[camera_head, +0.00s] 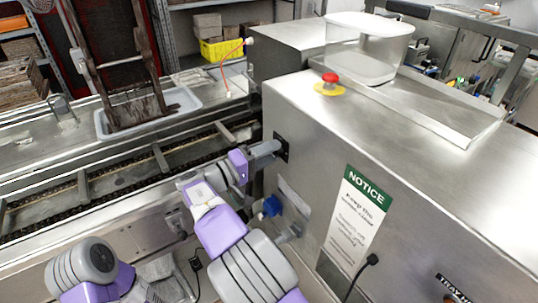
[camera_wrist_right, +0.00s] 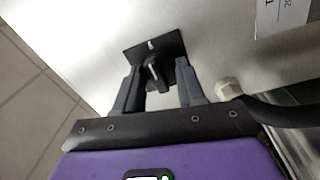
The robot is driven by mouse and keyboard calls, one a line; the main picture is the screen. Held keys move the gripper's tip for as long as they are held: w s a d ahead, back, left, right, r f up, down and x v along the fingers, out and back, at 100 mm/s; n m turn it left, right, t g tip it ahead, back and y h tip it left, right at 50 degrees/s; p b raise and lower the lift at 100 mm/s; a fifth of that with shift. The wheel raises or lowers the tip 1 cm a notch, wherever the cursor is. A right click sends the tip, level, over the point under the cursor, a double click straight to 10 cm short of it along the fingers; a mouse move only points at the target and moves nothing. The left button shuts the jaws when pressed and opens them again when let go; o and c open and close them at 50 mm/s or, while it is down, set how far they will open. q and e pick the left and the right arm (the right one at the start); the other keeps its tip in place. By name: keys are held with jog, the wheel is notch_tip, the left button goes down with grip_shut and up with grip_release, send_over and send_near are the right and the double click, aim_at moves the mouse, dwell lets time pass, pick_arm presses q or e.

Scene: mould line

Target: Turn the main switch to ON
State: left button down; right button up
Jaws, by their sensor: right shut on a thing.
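The main switch is a black rotary knob (camera_wrist_right: 155,72) on a black square plate (camera_wrist_right: 160,46) on the side of the steel machine. The knob has a white line, and the plate has a white mark beside it. In the head view the plate (camera_head: 282,149) shows just beyond my right gripper (camera_head: 266,149). In the right wrist view my right gripper (camera_wrist_right: 158,82) has one finger on each side of the knob and is shut on it. The position labels cannot be read. My left gripper is not in view.
The steel cabinet (camera_head: 390,130) carries a red emergency button (camera_head: 330,78), a clear-sided bin (camera_head: 368,48) and a green-headed notice (camera_head: 357,212). A blue connector (camera_head: 271,206) sits below the switch. A conveyor (camera_head: 120,175) runs to the left, with a white tray (camera_head: 185,100) behind it.

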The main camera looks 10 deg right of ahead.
jog(key=o, duration=1)
jog(key=shift+o, duration=0.2)
jog(key=v, duration=0.7)
jog(key=shift+a+p, duration=0.25)
jog(key=shift+p, duration=0.2)
jog(key=shift+s+f, duration=0.1)
